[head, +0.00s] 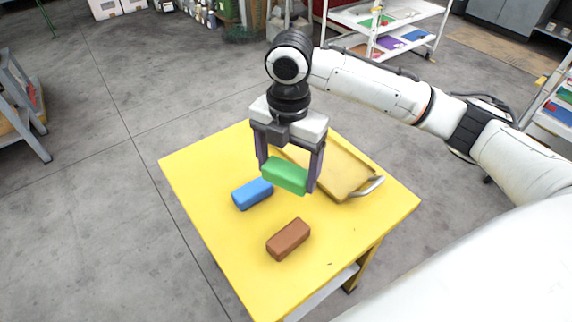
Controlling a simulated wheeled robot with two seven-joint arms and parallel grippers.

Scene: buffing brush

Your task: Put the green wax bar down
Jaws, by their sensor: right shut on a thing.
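The green wax bar (285,175) is held between the fingers of my right gripper (287,177), which is shut on it. The bar appears to be above the yellow table (200,172), between the blue bar and the tray; its exact height is hard to tell. A blue bar (252,194) lies on the table just left of and below the green bar in the picture. A brown bar (289,239) lies nearer the table's front. My left gripper is not in view.
A yellow tray (345,172) with a metal handle (367,188) lies on the table's right side, partly hidden behind my right gripper. The table's left and front right parts are clear. A white shelf rack (385,38) stands behind.

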